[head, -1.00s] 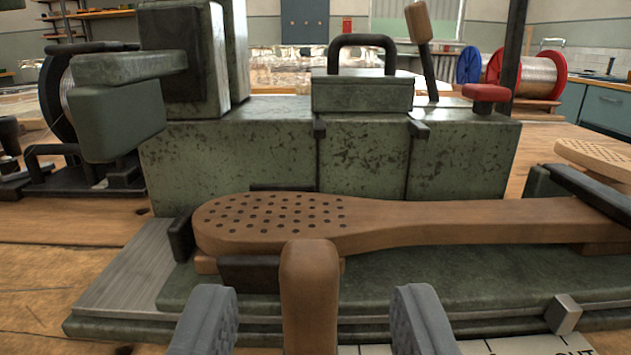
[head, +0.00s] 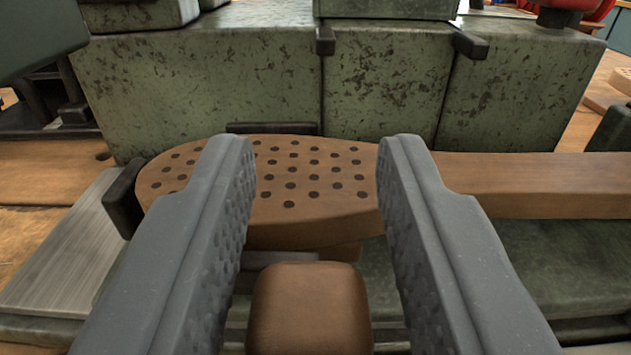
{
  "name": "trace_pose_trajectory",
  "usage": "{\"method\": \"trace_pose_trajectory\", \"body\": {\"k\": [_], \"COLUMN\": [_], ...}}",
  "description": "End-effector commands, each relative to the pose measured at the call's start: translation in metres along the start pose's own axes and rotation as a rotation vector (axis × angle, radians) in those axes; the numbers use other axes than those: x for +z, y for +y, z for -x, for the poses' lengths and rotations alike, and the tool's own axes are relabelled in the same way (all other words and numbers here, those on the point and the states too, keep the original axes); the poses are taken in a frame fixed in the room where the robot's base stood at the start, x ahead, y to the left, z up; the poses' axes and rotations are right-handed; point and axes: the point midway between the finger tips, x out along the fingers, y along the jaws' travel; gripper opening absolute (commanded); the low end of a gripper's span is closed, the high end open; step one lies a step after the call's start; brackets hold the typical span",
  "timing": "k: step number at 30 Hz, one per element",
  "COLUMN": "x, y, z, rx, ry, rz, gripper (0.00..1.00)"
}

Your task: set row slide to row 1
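My gripper (head: 312,165) is open, its two grey ribbed fingers reaching forward on either side of a brown knob or handle (head: 309,305). The knob stands between the fingers near the bottom of the view, with a gap on each side. Beyond it, the wooden brush body (head: 330,215) with rows of dark holes lies on the green slide (head: 560,250), its handle running to the right. The left finger covers part of the brush head. The row scale and any pointer are out of view.
The green speckled machine block (head: 220,85) rises behind the brush. A dark clamp piece (head: 124,200) sits at the brush head's left end, beside a bare metal rail (head: 65,250). A dark green block (head: 30,35) hangs at upper left.

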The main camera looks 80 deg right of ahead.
Motion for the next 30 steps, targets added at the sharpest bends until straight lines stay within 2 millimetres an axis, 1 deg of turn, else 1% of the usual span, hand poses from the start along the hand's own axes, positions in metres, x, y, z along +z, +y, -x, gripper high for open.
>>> {"method": "trace_pose_trajectory", "body": {"k": [1,3,11,17,24,30], "x": [0.000,0.000,0.000,-0.001,-0.002,0.000], "y": [0.000,0.000,-0.002,-0.017,-0.041,-0.047], "z": [0.000,0.000,0.000,0.001,0.001,0.000], "rx": [0.000,0.000,0.001,-0.001,0.000,0.000], "ry": [0.000,0.000,-0.001,-0.004,-0.002,0.001], "rz": [0.000,0.000,0.000,0.002,0.002,0.004], "gripper": [0.17,0.00,0.00,0.00,0.00,0.00]}}
